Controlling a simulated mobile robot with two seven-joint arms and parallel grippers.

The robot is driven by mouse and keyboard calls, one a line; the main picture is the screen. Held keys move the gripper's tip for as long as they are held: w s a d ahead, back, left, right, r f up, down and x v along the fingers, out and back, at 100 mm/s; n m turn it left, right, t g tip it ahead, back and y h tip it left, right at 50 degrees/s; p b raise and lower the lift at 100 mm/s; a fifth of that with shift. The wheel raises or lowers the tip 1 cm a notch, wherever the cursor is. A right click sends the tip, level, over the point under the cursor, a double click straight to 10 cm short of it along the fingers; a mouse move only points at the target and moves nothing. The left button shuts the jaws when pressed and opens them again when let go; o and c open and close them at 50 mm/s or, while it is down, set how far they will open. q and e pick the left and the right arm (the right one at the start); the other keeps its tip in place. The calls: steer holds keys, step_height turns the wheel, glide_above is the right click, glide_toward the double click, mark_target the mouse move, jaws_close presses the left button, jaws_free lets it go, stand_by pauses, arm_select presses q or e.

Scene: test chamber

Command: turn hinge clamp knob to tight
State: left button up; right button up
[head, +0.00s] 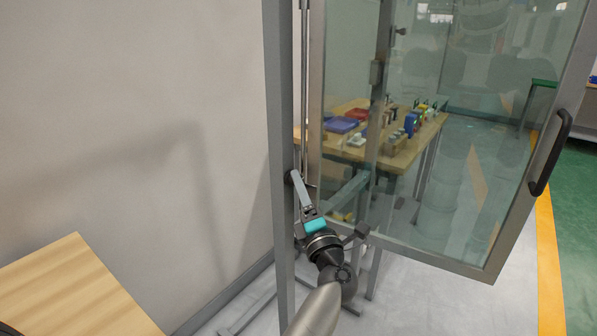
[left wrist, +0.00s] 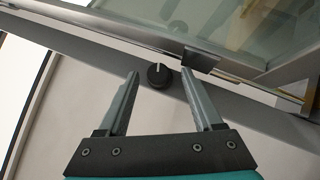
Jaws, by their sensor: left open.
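The hinge clamp knob (left wrist: 159,76) is a small round black knob with a white line pointing up in the left wrist view. It sits on a grey metal post (left wrist: 110,48). My left gripper (left wrist: 159,73) is open and empty, with one finger on each side of the knob in that picture. I cannot tell how far the fingertips reach along the knob; no contact shows. My right gripper is not in view.
A glass door (head: 450,190) in a metal frame stands right of the post, with a black handle (head: 551,153). A table (head: 415,145) with several small objects shows through the glass. A wooden tabletop (head: 75,290) is at lower left, by a plain wall (head: 130,110).

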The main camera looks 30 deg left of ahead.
arm_select(q)
steer(key=shift+w+a+r, duration=0.25)
steer(key=shift+w+a, duration=0.05)
steer(key=shift+a, duration=0.1)
jaws_close()
stand_by(0.4)
